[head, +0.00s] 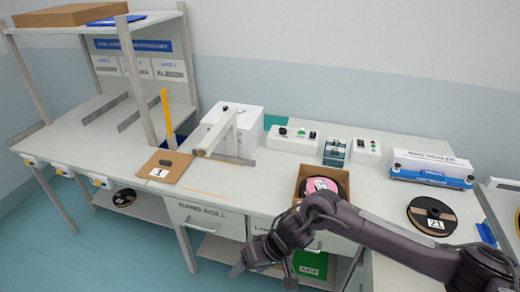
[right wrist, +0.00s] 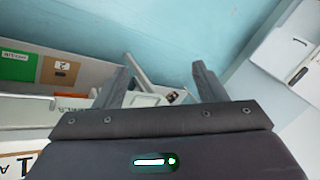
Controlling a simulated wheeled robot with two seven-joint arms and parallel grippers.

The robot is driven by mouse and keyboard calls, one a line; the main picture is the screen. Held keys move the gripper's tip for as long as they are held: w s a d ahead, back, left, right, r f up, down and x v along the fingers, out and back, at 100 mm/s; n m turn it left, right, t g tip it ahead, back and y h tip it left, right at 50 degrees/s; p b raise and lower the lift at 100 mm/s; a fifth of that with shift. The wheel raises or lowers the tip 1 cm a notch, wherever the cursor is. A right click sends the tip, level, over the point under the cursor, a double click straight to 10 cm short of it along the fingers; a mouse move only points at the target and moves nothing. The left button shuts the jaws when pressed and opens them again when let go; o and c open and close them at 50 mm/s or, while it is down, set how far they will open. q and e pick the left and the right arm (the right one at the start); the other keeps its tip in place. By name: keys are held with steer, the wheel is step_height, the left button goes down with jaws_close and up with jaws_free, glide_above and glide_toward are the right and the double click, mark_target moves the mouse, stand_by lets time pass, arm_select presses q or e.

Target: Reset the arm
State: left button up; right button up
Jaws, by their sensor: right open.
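My right arm comes in from the right in the head view, and its dark gripper (head: 262,274) hangs low in front of the bench, below the drawers. In the right wrist view the gripper's two fingers (right wrist: 160,80) stand wide apart with nothing held between them. Beyond them are the pale blue floor and parts of the bench underside. My left arm and gripper are not in view.
The bench (head: 95,142) has a cardboard box (head: 299,185) with a pink-labelled roll at its front edge, just behind my arm. A dark reel (head: 432,216) lies to the right. A white machine (head: 232,128) stands mid-bench. Floor at lower left (head: 110,250) is free.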

steer(key=w+d+f+m+t+y+b, duration=0.1)
steer(key=w+f+t, duration=0.15)
steer(key=f, duration=0.65)
steer(key=w+f+m+t+y+b, duration=0.1)
steer(key=w+f+t+b, duration=0.15)
steer(key=f, duration=0.65)
steer(key=s+d+f+h, duration=0.25)
steer(key=d+f, duration=0.35)
steer(key=f, duration=0.4)
steer(key=s+d+f+g+h+b, duration=0.1)
steer(key=s+d+f, duration=0.5)
steer(key=s+f, duration=0.25)
steer(key=s+d+f+h, duration=0.2)
steer(key=s+d+f, duration=0.3)
steer(key=s+f, duration=0.3)
steer(key=s+d+f+g+h, duration=0.1)
steer(key=s+d+f, duration=0.1)
steer(key=s, duration=0.5)
steer(key=s+d+f+g, duration=0.1)
steer(key=s+d, duration=0.2)
steer(key=s, duration=0.4)
steer(key=s+d+f+g+h, duration=0.1)
steer(key=s+d+f, duration=0.1)
steer(key=s, duration=0.5)
steer(key=shift+s+d+f+h+b, duration=0.25)
steer(key=shift+f+h+b, duration=0.1)
steer(key=shift+b, duration=0.1)
